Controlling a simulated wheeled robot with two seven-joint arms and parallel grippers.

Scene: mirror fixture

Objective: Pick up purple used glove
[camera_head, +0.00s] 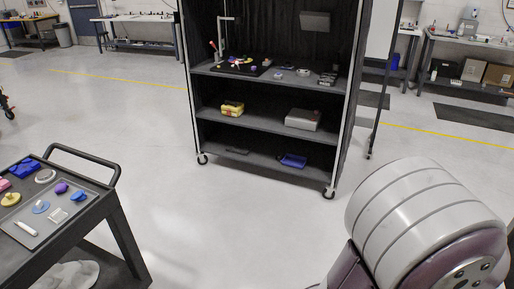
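A small purple item (61,187) lies on the grey tray (58,222) on top of the dark cart at the left. It is too small to tell for sure that it is a glove. A blue-violet item (293,160) lies on the lowest shelf of the rack; its kind is also unclear. Neither gripper is in view. Only a white and purple arm link of mine fills the lower right.
The cart (118,203) also carries a blue item (24,168), a yellow item (11,199), a white tube (26,228) and other small things. A dark shelf rack (262,123) on wheels stands ahead. The floor (235,225) between them is clear.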

